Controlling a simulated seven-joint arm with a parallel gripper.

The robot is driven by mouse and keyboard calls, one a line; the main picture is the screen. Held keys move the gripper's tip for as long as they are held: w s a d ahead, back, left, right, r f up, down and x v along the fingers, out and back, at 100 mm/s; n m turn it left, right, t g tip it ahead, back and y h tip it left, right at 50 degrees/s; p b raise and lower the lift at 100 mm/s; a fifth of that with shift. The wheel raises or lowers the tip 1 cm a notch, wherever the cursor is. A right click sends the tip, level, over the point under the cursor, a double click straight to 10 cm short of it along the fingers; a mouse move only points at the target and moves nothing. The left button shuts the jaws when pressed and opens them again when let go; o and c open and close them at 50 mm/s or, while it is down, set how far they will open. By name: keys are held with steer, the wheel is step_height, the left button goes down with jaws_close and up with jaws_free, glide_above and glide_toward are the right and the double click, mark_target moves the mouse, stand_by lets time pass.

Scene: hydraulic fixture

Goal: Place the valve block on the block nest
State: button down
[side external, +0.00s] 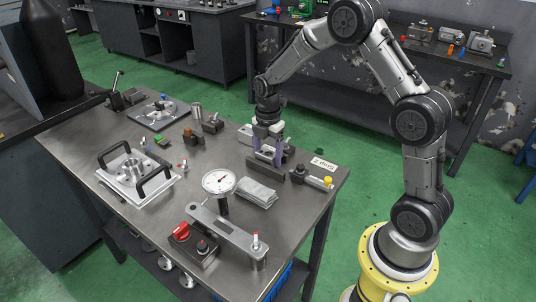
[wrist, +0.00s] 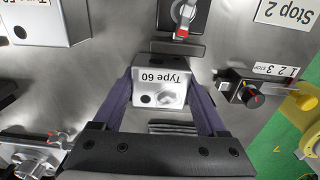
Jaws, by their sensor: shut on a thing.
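The valve block, a light grey block marked "Type 60" (wrist: 160,92), sits between the two purple fingers of my gripper (wrist: 170,105) in the wrist view. Its top has a dark hole and a shiny round port. In the side external view my gripper (side external: 267,146) is low over the right part of the bench, shut on the block, which the fingers mostly hide. A dark fixture (side external: 265,174) stands right in front of the fingers and may be the block nest. I cannot tell whether the block touches anything below.
A second light block (wrist: 45,22) lies at the upper left of the wrist view. A red-tipped clamp (wrist: 182,22) is just beyond the held block. A knob box (wrist: 250,92) is to its right.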

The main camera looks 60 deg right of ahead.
mark_target(268, 151)
steer(key=shift+f, duration=0.1)
jaws_free()
step_height(268, 151, up, 12)
steer(key=s+a+r+m+t, duration=0.2)
steer(key=s+a+r+m, duration=0.25)
steer(key=s+r, duration=0.2)
steer(key=s+a+m+t, duration=0.1)
steer(key=s+a+m, duration=0.1)
steer(key=s+m, duration=0.4)
steer(key=s+a+r+m+t, duration=0.1)
steer(key=s+a+m+t, duration=0.1)
steer(key=s+m, duration=0.5)
steer(key=shift+s+a+t, duration=0.3)
steer(key=shift+s+a, duration=0.4)
steer(key=shift+s, duration=2.1)
